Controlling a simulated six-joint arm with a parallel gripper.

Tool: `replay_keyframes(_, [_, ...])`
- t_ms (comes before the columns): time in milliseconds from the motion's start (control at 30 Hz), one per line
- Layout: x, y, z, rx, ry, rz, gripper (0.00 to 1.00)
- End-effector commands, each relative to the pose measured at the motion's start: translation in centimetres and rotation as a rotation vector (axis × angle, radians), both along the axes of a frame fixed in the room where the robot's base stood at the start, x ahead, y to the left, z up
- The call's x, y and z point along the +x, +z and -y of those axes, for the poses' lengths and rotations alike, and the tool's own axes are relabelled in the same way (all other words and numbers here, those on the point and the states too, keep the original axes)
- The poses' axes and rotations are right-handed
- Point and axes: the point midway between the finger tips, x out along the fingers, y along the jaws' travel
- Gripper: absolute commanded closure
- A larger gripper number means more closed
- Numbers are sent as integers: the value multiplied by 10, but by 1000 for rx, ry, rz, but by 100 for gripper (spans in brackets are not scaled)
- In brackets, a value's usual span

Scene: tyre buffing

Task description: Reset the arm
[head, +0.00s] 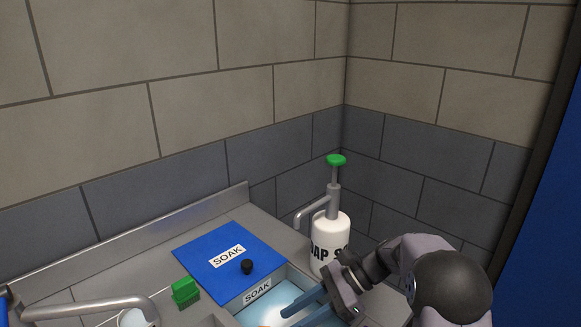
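My arm reaches in from the lower right. My gripper (296,318) has two blue fingers, which are apart with nothing visible between them. They are over the soak basin (281,276), which has light blue liquid in it and a SOAK label on its rim. The finger ends reach close to the bottom edge of the picture, so the lower part of the basin is cut off. A small orange patch shows in the basin by the bottom edge; I cannot tell what it is.
A white soap bottle (322,258) with a green-topped pump stands behind my gripper, close to my arm. A blue SOAK lid (207,254) with a black knob lies left of the basin. A green block (184,292) and a metal faucet (85,308) are further left. Block walls close off the back.

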Motion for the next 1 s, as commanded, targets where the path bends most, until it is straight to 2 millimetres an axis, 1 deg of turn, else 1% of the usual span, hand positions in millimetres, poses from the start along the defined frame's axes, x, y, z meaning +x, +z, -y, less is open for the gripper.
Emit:
replay_keyframes(33, [-15,25,-4,-67,81,18,67])
replay_keyframes(100, [-35,40,-2,-167,189,40,67])
replay_keyframes(167, [-49,51,4,-254,277,63,67])
replay_keyframes(200, [-58,56,10,-312,336,85,67])
replay_keyframes(267, [-70,65,22,-399,423,123,67])
replay_keyframes(300, [-77,71,32,-456,482,151,67])
replay_keyframes(400, [-88,88,56,-592,620,218,67])
replay_keyframes(467, [-92,100,70,-670,697,259,67])
replay_keyframes(600, [-94,129,102,-836,855,350,67])
replay_keyframes(633, [-94,133,109,-868,891,370,67])
replay_keyframes(667, [-96,133,116,-895,934,394,67])
replay_keyframes(700, [-99,119,125,-907,995,427,67])
replay_keyframes(733, [-102,102,128,-891,1028,447,67])
replay_keyframes(800, [-110,72,134,-851,1092,488,67])
replay_keyframes(967, [-130,13,143,-765,1237,592,67])
replay_keyframes(1000, [-137,-3,145,-742,1274,619,67])
